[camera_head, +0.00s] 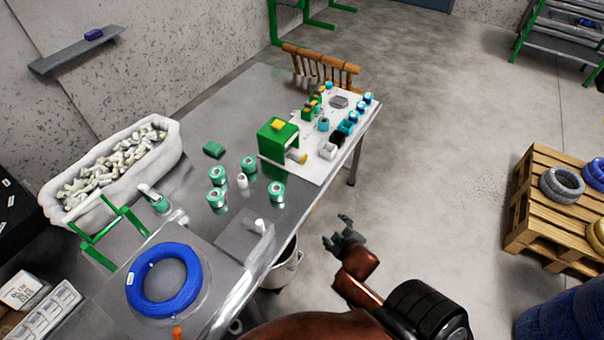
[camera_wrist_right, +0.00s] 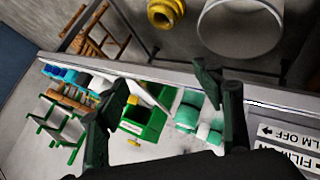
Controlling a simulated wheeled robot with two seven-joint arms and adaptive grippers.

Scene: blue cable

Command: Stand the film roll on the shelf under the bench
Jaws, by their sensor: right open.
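Several teal-and-white rolls stand on the metal bench (camera_head: 262,90), one of them a teal roll (camera_head: 277,192) near its front edge. Teal rolls (camera_wrist_right: 188,112) also show in the right wrist view. I cannot tell which roll is the film roll. My right gripper (camera_head: 338,232) is open and empty, beyond the bench's front edge above the floor. In the right wrist view its fingers (camera_wrist_right: 165,112) are spread wide with nothing held between them. The shelf under the bench cannot be made out. My left gripper is not in view.
A bucket (camera_head: 287,270) stands by the bench's front side; its round rim (camera_wrist_right: 242,28) shows near a yellow round object (camera_wrist_right: 164,12). A blue cable coil (camera_head: 135,287), white tub (camera_head: 165,135) and green box (camera_head: 277,138) occupy the bench. A pallet (camera_head: 528,205) stands right. Floor between is clear.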

